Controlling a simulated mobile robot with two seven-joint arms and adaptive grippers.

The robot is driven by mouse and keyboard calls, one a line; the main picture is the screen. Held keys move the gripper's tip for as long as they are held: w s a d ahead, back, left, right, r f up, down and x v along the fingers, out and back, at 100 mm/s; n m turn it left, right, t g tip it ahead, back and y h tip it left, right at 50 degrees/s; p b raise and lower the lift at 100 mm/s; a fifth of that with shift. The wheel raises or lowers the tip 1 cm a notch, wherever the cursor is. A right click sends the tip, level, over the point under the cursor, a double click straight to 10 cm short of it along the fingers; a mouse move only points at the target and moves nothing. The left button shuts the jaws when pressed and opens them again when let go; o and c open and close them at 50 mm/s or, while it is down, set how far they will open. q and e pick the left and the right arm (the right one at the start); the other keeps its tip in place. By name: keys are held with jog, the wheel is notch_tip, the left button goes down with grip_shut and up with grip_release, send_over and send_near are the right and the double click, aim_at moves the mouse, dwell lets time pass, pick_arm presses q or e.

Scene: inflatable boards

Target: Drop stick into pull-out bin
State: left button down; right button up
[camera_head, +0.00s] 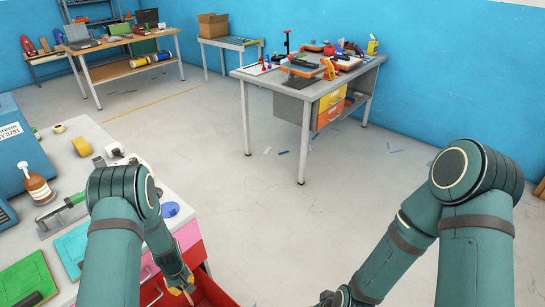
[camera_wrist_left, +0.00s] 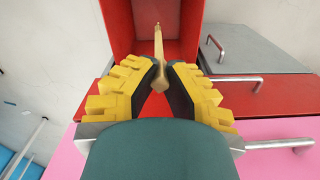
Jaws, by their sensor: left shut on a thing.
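The stick (camera_wrist_left: 158,45) is a thin, light tan rod. My left gripper (camera_wrist_left: 166,78), with yellow ridged fingers, is shut on its near end, and the stick points away from the fingers. The pull-out bin (camera_wrist_left: 124,30) is a red open drawer. In the left wrist view the stick shows against its inside; I cannot tell how far above the floor of the bin it is. In the head view the bin (camera_head: 218,293) is pulled out at the bottom edge, with my left gripper (camera_head: 184,289) over it.
The workbench at left carries a brown bottle (camera_head: 37,187), a green board (camera_head: 27,278) and tape rolls (camera_head: 81,146). A cluttered table (camera_head: 298,92) stands farther back; the floor between is mostly clear.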

pick_arm(q)
notch_tip(320, 180, down, 8)
jog(key=w+a+n+b, duration=0.2)
jog(key=a+b, duration=0.1)
jog(key=b, duration=0.1)
jog(key=shift+w, duration=0.15)
dwell(0.3)
jog(key=c, duration=1.1)
grip_release()
jog(key=shift+o, duration=0.2)
notch_tip(320, 180, up, 12)
